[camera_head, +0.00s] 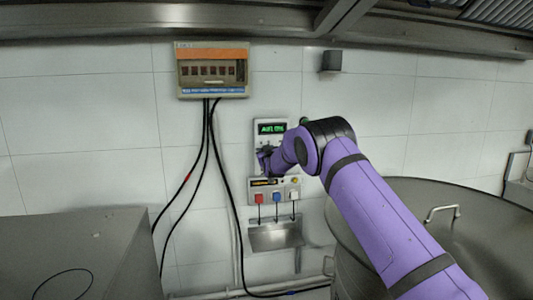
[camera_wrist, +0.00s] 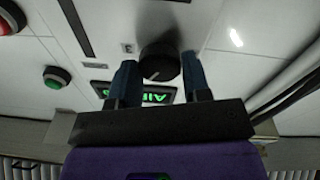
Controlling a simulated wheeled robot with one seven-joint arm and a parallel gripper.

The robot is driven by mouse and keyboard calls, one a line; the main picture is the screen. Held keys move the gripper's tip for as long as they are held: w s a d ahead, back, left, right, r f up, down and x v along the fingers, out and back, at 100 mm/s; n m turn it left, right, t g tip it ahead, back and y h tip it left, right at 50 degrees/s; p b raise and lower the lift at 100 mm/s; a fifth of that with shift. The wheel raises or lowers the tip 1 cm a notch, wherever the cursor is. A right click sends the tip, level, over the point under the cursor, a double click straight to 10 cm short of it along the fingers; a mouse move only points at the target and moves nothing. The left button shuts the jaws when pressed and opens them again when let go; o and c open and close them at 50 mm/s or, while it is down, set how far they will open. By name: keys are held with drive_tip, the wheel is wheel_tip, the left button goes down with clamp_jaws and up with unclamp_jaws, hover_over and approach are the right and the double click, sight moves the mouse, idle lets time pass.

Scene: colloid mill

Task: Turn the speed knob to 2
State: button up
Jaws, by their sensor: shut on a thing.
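The speed knob (camera_wrist: 160,64) is a dark round knob on the white control panel (camera_wrist: 225,30) in the wrist view. The two blue-grey fingers of my gripper (camera_wrist: 158,68) stand on either side of it, shut on it. In the head view my gripper (camera_head: 264,160) is at the lower part of the wall panel (camera_head: 258,136) and hides the knob. The green-lit display (camera_head: 271,128) shows above it; part of it also shows between the fingers in the wrist view (camera_wrist: 155,97).
A green button (camera_wrist: 54,80) and a red button (camera_wrist: 8,20) sit left of the knob in the wrist view. A socket box (camera_head: 275,190) with plugs is below the panel. A breaker box (camera_head: 212,70) with hanging black cables is upper left. A large metal vessel (camera_head: 470,225) stands right.

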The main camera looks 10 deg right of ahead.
drive_tip(key=shift+f, duration=0.1)
drive_tip(key=o, duration=0.9)
drive_tip(key=s, duration=1)
drive_tip(key=shift+s+a+f, duration=0.2)
drive_tip(key=shift+s+f, duration=0.15)
drive_tip(key=shift+s, duration=0.05)
drive_tip(key=shift+r, duration=0.1)
